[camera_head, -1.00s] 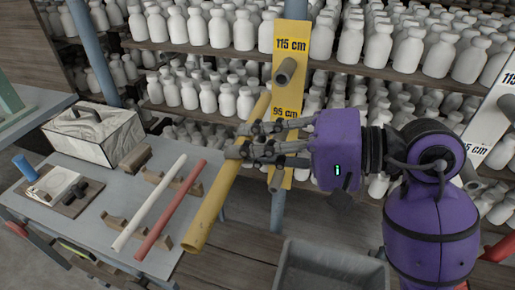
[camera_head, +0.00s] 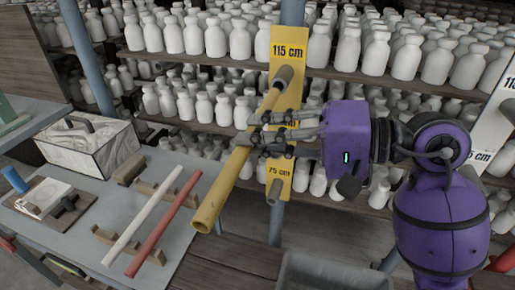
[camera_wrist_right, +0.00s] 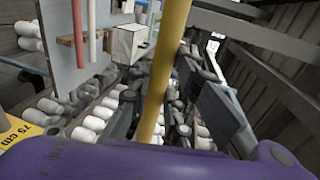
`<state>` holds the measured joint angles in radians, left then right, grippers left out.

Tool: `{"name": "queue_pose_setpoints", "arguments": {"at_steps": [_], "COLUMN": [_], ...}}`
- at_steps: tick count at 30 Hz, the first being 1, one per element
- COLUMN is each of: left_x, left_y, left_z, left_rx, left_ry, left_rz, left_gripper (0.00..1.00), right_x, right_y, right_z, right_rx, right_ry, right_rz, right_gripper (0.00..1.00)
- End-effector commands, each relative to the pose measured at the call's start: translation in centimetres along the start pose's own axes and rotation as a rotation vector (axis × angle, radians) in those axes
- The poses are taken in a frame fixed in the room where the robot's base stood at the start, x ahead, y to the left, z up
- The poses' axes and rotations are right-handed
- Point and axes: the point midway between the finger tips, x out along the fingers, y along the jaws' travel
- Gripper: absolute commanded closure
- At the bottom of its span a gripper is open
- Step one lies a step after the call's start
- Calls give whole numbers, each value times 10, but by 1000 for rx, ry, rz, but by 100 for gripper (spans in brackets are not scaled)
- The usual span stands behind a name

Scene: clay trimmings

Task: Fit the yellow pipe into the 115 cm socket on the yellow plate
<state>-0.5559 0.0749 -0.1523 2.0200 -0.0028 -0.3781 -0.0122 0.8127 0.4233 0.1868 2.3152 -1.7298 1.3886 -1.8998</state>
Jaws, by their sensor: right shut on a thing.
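The yellow pipe (camera_head: 222,190) is held slanted, its near end low and left, its far end up against the yellow plate in the picture. My right gripper (camera_head: 252,130) is shut around its upper middle. The yellow plate (camera_head: 289,45) stands upright; its grey 115 cm socket (camera_head: 283,76) is under the top label. The pipe's far end overlaps this socket's lower left side; I cannot tell whether it is inside. A lower socket (camera_head: 274,191) is by the 75 cm label. My fingers hide the plate's middle. The right wrist view also shows the pipe (camera_wrist_right: 165,70). My left gripper is not in view.
Shelves of white bottles (camera_head: 200,38) stand behind the plate. At left, a grey table (camera_head: 75,225) bears a white pipe (camera_head: 142,215), a red pipe (camera_head: 163,222) and a marbled box (camera_head: 90,145). A grey bin (camera_head: 335,272) is at the front. A white plate (camera_head: 490,125) stands at right.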

Motion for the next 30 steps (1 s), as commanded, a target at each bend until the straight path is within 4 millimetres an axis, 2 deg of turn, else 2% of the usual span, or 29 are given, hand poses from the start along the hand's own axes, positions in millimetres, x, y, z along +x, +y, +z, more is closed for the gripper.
{"name": "queue_pose_setpoints", "arguments": {"at_steps": [9, 30], "left_x": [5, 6], "left_y": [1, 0], "left_z": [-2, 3], "left_rx": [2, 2], "left_ry": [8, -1], "left_rz": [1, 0], "left_gripper": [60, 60], "right_x": [0, 0], "right_y": [-1, -1], "right_z": [-19, -20], "right_rx": [0, -1], "right_ry": [0, 0], "right_rz": [-2, -2], "right_gripper": [100, 100]}}
